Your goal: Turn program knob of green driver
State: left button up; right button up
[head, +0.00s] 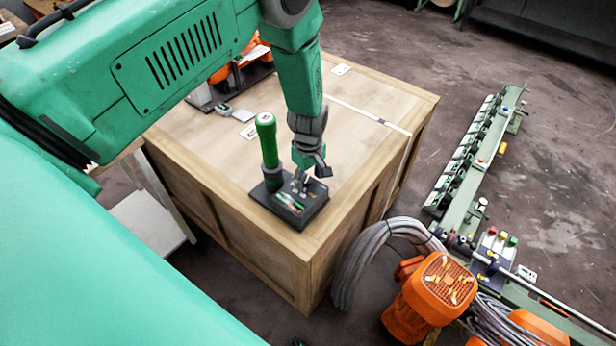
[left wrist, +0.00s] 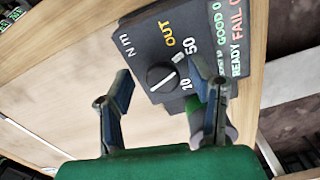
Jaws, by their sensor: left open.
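The green driver (head: 267,140) stands upright at the left of a black control box (head: 303,208), which sits near the front corner of a wooden crate. In the left wrist view the box face (left wrist: 138,50) carries a round black knob (left wrist: 162,77) with a white line across it. Marks 20, 50, OUT and N m surround the knob. My left gripper (head: 309,172) is open just above the box. In the left wrist view its two fingers (left wrist: 160,80) appear on either side of the knob; contact cannot be told. Part of the green driver (left wrist: 195,118) shows behind the right finger.
The wooden crate top (head: 350,105) is mostly clear, with small items and an orange object (head: 240,68) at its back left. An orange motor (head: 430,290), grey coiled hose (head: 365,260) and a green rail (head: 470,160) lie right of the crate.

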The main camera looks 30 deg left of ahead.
pick_arm(q)
jog(key=shift+d+r, duration=0.1)
jog(key=shift+d, duration=0.1)
jog(key=shift+a, duration=0.1)
jog(key=c, duration=0.6)
jog(key=shift+a, duration=0.15)
grip_shut()
jog(key=shift+a, duration=0.3)
pick_arm(e)
jog(key=shift+s, duration=0.1)
pick_arm(q)
jog(key=shift+w+d, duration=0.1)
pick_arm(e)
jog(key=shift+d, duration=0.1)
